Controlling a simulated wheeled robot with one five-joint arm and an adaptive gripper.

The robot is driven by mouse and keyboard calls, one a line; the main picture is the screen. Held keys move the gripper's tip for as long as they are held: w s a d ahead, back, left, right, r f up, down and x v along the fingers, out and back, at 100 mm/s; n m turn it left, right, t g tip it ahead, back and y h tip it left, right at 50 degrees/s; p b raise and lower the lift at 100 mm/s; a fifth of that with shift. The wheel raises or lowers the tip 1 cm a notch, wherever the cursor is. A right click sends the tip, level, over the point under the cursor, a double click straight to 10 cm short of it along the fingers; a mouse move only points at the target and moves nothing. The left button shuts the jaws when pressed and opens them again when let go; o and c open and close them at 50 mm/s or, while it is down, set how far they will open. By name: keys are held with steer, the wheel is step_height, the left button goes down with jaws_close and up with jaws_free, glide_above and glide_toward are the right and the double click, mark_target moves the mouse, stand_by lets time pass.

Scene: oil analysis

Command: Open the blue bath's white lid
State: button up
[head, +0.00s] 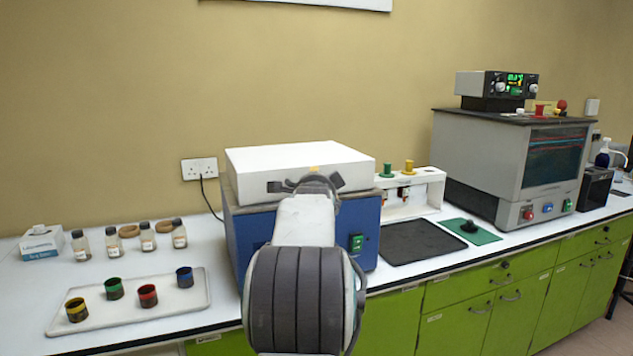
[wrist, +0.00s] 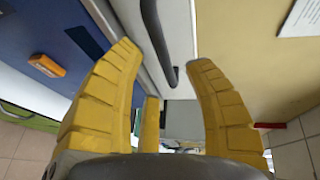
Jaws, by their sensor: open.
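The blue bath (head: 362,222) stands on the white bench, and its white lid (head: 300,158) lies flat and closed on top. My gripper (head: 312,175) is at the lid's front face, where my arm hides much of the bath's front. The handle's ends also show beside my gripper in the head view (head: 274,187). I cannot tell whether a finger touches the handle. The bath's blue face (wrist: 50,30) is at the left.
A tray (head: 195,297) with several coloured cups is left of the bath, with glass bottles (head: 147,236) and a tissue box (head: 41,243) behind. Right of it are a black mat (head: 422,243), a white stand (head: 428,184) and a large grey machine (head: 480,150). The wall is behind.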

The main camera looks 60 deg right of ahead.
steer(key=shift+p+x, duration=0.6)
steer(key=shift+x, duration=1.6)
steer(key=shift+c, duration=0.3)
jaws_close()
